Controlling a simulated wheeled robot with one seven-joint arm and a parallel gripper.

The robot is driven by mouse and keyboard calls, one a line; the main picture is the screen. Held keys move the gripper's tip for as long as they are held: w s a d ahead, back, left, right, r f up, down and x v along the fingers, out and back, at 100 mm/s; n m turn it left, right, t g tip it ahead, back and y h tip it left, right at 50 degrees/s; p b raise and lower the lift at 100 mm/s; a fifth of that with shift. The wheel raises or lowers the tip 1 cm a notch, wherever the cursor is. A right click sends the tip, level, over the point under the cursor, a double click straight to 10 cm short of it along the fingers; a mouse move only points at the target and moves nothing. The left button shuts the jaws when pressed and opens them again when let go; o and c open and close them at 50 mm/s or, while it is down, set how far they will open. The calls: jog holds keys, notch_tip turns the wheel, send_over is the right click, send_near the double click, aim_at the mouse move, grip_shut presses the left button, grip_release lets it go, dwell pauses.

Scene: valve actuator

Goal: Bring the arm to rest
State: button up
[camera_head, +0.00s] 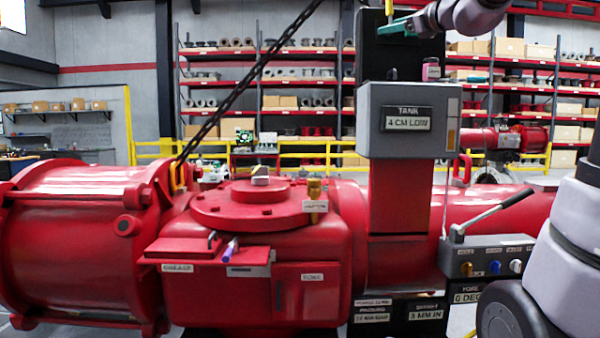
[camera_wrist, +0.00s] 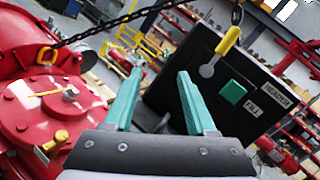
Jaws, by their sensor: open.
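My gripper (camera_wrist: 158,72) is open and empty in the wrist view, its two teal fingers spread apart. In the head view my gripper (camera_head: 394,27) is at the top, in front of the upper part of a black panel. In the wrist view this black panel (camera_wrist: 205,80) lies beyond the fingers. My arm enters from the upper right and also shows at the right edge.
The red actuator (camera_head: 90,230) fills the foreground. A hand lever (camera_head: 490,218) stands at right. A chain (camera_head: 245,85) slants across. Shelves (camera_head: 300,80) stand behind.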

jog(key=s+a+f+n+g+h, duration=0.1)
jog(key=s+a+f+n+g, duration=0.25)
jog(key=s+f+n, duration=0.5)
jog(key=s+a+f+n+g+h, duration=0.1)
jog(key=s+a+f+n+g, duration=0.4)
jog(key=f, duration=0.7)
jog(key=s+d+f+n+g+h, duration=0.1)
jog(key=s+d+f+n+h, duration=0.1)
jog(key=s+f, duration=0.4)
jog(key=s+d+f+n+g+h, duration=0.1)
jog(key=s+d+f+n+h, duration=0.1)
jog(key=s+d+f+n, duration=0.3)
notch_tip(320, 180, down, 4)
jog(key=shift+s+f+h, duration=0.1)
jog(key=shift+s+h, duration=0.2)
jog(key=shift+s, duration=0.45)
